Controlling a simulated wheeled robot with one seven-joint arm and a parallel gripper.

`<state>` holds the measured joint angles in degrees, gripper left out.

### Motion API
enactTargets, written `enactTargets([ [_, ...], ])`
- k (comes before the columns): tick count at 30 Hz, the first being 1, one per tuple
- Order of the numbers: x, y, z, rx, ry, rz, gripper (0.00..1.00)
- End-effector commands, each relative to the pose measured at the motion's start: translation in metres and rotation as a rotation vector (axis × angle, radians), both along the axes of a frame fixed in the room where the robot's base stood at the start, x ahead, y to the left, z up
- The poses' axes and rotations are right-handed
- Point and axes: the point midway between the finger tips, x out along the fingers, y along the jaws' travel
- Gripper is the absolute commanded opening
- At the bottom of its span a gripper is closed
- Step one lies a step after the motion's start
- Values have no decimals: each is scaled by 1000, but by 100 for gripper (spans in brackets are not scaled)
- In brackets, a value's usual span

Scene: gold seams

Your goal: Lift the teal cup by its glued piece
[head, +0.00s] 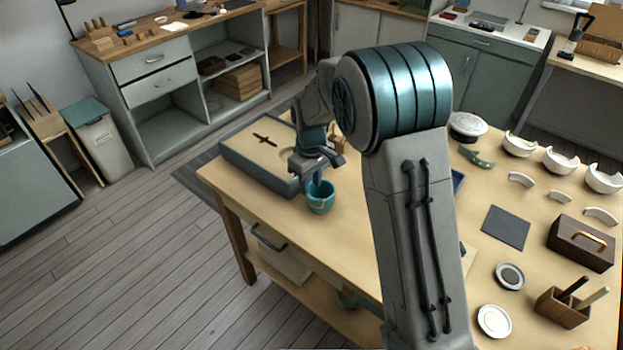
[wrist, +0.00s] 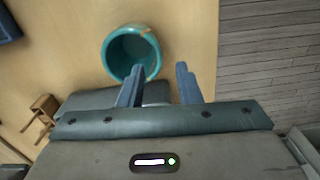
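The teal cup (head: 320,203) stands upright on the wooden worktable, near its left front edge. Thin gold seams mark its rim and side. The wrist view looks down into the cup (wrist: 127,48), with gold seam lines on the right part of its rim. My gripper (head: 318,183) is right at the cup's rim, pointing down. In the wrist view my gripper (wrist: 160,68) has its two blue fingers apart. The left finger overlaps the cup's lower rim and the right finger is outside the cup, to its right. Whether either finger touches the cup cannot be told.
A grey shallow tray (head: 232,160) with sand-coloured filling lies left of the cup. A dark mat (head: 506,228), a wooden box (head: 580,243) and several broken white bowls (head: 561,160) are at the right. The table edge is close to the cup; floor lies beyond.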

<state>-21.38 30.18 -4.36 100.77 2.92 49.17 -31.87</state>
Motion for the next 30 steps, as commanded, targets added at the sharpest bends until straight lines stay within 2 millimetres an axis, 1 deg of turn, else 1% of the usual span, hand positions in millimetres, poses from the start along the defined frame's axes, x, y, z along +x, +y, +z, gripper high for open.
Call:
enactTargets([
  [1, 0, 0, -7, -1, 1, 0, 31],
  [15, 0, 0, -43, -1, 1, 1, 31],
  [20, 0, 0, -49, 0, 0, 1, 31],
  [29, 0, 0, -49, 0, 0, 1, 31],
  [30, 0, 0, -49, 0, 0, 1, 23],
])
